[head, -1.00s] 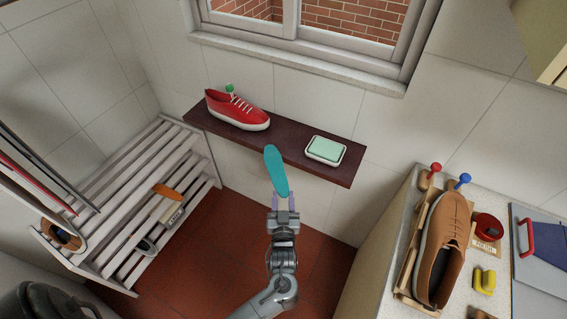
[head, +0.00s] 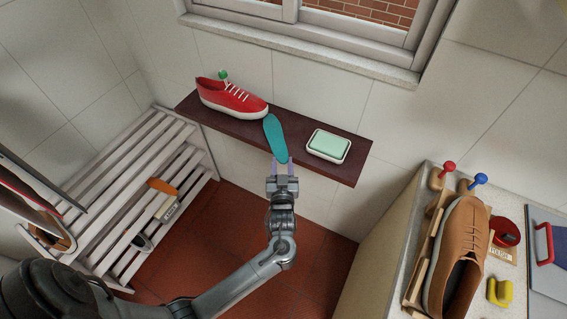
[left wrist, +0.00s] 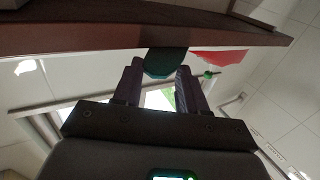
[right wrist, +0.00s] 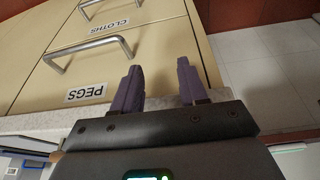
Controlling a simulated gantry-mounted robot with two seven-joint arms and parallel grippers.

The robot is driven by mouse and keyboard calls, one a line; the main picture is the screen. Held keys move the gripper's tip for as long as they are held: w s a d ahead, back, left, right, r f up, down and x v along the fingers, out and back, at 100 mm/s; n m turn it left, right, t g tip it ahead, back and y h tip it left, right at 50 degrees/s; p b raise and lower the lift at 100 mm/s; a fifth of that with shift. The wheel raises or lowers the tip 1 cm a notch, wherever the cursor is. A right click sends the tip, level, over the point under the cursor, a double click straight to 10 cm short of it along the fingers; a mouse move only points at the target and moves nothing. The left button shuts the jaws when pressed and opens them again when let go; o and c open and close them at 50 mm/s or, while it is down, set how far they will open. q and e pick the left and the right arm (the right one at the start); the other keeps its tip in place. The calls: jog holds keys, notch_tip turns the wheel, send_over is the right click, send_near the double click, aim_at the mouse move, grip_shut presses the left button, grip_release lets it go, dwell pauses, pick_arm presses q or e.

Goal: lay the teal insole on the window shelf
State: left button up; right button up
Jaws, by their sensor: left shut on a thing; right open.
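The teal insole (head: 275,138) is held by its near end in my left gripper (head: 280,164). In the head view it appears over the dark window shelf (head: 320,163), between the red shoe and the soap dish; whether it touches the shelf I cannot tell. In the left wrist view the insole end (left wrist: 166,62) sits between the fingers, near the shelf's edge (left wrist: 100,38). My right gripper (right wrist: 160,88) is open and empty in the right wrist view, with drawer fronts beyond its fingers.
A red shoe (head: 232,98) stands on the shelf left of the insole, close to it. A soap dish (head: 328,146) sits to its right. A slatted rack (head: 120,190) is at left. A counter with a brown shoe (head: 458,255) is at right.

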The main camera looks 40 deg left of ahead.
pick_arm(q)
jog(key=shift+s+d+f, duration=0.2)
jog(key=shift+s+d, duration=0.1)
jog(key=shift+s, duration=0.1)
jog(key=o, duration=0.7)
jog(key=shift+s+d+f, duration=0.1)
jog(key=shift+d, duration=0.05)
jog(key=shift+c, duration=0.2)
jog(key=o, duration=0.4)
pick_arm(e)
jog(key=shift+s+d+f, duration=0.1)
jog(key=shift+s+d, duration=0.1)
jog(key=shift+s, duration=0.15)
